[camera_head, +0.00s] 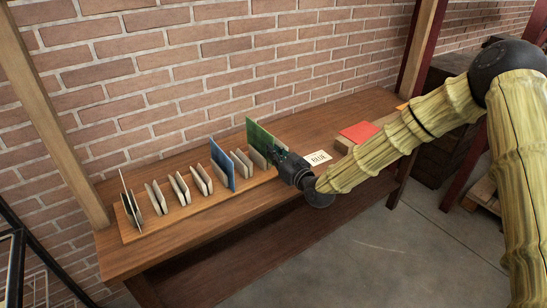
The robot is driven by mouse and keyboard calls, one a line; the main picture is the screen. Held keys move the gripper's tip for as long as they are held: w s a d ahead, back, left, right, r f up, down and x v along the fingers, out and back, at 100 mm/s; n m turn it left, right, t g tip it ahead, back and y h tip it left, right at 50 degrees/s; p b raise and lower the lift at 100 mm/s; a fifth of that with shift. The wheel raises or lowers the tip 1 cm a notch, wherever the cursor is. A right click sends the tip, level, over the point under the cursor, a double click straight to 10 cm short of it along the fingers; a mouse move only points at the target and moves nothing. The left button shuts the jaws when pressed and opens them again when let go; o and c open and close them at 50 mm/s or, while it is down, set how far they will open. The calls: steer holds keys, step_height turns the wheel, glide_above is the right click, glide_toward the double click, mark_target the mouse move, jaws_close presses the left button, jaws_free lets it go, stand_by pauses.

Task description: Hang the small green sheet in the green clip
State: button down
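A green sheet (258,138) stands upright at the right end of a long wooden rack (195,218) on the table. It is the only green sheet I can make out, and its lower part is partly hidden by grey plates and my gripper. My dark gripper (279,156) is at the lower right edge of this sheet, close to or touching it. The fingers are small and dark, so I cannot tell whether they are closed on it. I cannot make out a green-coloured clip.
The rack carries several pale upright plates (201,179), a blue sheet (222,165) in the middle and a thin sheet (125,190) at the left end. A white card (318,158) with dark lettering and a red sheet (358,131) lie right of my gripper. A brick wall (170,70) stands behind.

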step_height(320, 180, up, 4)
steer(key=shift+f+p, duration=0.1)
steer(key=shift+p, duration=0.5)
steer(key=v, duration=0.7)
stand_by(0.6)
